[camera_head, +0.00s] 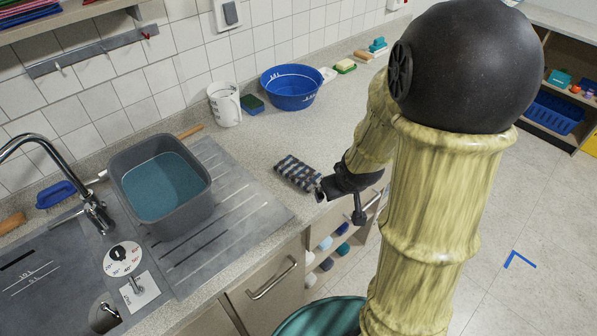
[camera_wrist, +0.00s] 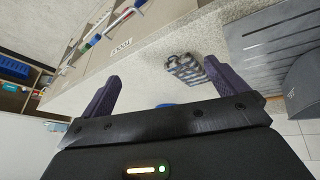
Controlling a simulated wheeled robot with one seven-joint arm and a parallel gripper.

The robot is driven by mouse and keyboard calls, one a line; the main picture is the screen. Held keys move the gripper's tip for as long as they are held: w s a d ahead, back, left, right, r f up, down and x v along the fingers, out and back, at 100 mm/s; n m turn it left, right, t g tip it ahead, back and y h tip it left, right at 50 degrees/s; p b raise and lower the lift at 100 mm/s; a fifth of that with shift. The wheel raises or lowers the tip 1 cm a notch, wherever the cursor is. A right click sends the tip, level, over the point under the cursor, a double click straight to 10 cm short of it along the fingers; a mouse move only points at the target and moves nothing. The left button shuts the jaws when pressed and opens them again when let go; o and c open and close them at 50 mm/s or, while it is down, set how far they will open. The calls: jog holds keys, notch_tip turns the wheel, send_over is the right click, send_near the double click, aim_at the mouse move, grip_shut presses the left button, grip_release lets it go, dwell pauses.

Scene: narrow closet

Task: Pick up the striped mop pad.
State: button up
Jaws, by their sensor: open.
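The striped mop pad (camera_head: 298,173) is dark and light checked or striped. It lies on the worktop near its front edge, to the right of the grey drainer. In the wrist view the pad (camera_wrist: 184,69) shows between my fingers, close beside the right one; I cannot tell whether they touch. My gripper (camera_head: 339,202) is open at the worktop's front edge, just right of the pad. In the wrist view my gripper (camera_wrist: 162,72) has its two purple fingers wide apart with nothing held.
A grey basin (camera_head: 160,178) with blue-green contents stands on the drainer (camera_head: 235,215). A blue bowl (camera_head: 291,87), a white jug (camera_head: 224,104) and a sponge (camera_head: 252,104) stand at the wall. The worktop (camera_head: 285,135) behind the pad is clear.

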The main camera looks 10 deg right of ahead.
jog(key=w+d+f+n+t+y+p, duration=0.1)
jog(key=w+d+f+n+t+y, duration=0.3)
jog(key=y, duration=0.4)
jog(key=shift+d+f+n+t+y+p, duration=0.3)
jog(key=shift+f+n+t+y+p, duration=0.1)
jog(key=shift+f+n+t, duration=0.35)
jog(key=shift+w, duration=0.15)
jog(key=p, duration=0.3)
send_near(306, 174)
jog(key=x, duration=0.5)
jog(key=shift+w, duration=0.15)
